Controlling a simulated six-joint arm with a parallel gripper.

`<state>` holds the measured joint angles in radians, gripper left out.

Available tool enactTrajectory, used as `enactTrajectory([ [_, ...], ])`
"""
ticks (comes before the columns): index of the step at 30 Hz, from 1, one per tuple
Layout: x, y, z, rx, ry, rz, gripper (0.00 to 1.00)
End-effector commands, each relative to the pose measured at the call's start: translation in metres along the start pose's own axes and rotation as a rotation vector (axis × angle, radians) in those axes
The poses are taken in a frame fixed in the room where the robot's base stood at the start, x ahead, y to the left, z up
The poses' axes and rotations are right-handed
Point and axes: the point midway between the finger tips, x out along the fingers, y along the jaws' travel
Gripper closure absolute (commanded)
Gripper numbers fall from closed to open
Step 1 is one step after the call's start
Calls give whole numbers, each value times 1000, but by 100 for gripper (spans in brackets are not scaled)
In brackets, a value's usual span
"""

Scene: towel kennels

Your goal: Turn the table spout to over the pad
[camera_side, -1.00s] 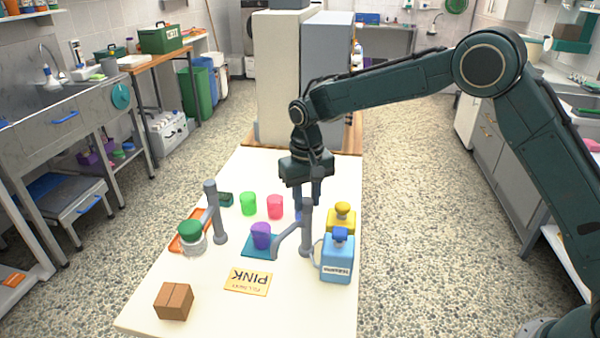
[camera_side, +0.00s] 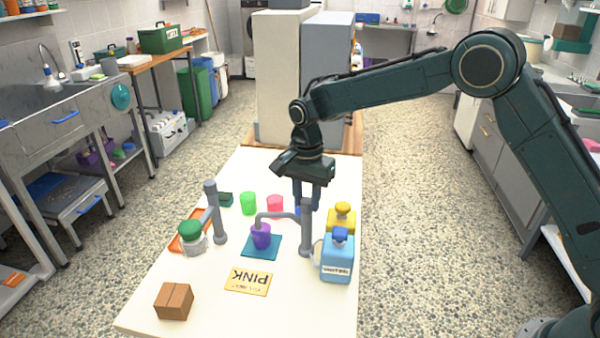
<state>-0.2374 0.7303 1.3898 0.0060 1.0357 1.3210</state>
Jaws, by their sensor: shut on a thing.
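The table spout is a grey post (camera_side: 306,238) with a bent arm (camera_side: 282,214) reaching left. Its downturned tip appears over the purple cup (camera_side: 261,236), which stands on the teal pad (camera_side: 273,249). My gripper (camera_side: 306,206) points down at the top of the post, where the arm joins it. It is shut, apparently on the spout, but the exact contact is hidden. A blue thing (camera_side: 298,210) shows partly behind the spout arm, close to the fingers.
Green (camera_side: 248,203) and pink (camera_side: 275,205) cups stand behind the pad. Blue (camera_side: 337,260) and yellow (camera_side: 342,218) bottles stand right of the post. A second grey post (camera_side: 212,212) with a green-lidded jar (camera_side: 191,236) is left.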

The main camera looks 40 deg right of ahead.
Motion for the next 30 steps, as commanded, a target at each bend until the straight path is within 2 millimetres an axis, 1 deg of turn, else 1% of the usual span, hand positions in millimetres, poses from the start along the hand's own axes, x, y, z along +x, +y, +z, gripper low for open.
enactTrajectory([
  [3,-2,-1,-1,78,1,-7,100],
  [10,-3,-1,-2,165,0,-8,100],
  [25,-3,-1,-2,188,0,-8,100],
  [26,-3,-1,-2,188,0,-8,66],
  [27,-3,-1,-2,188,0,-7,58],
  [28,-2,-1,-2,187,0,-6,52],
  [29,-2,-1,-2,187,0,-6,50],
  [30,-2,-1,-1,186,-1,-5,50],
])
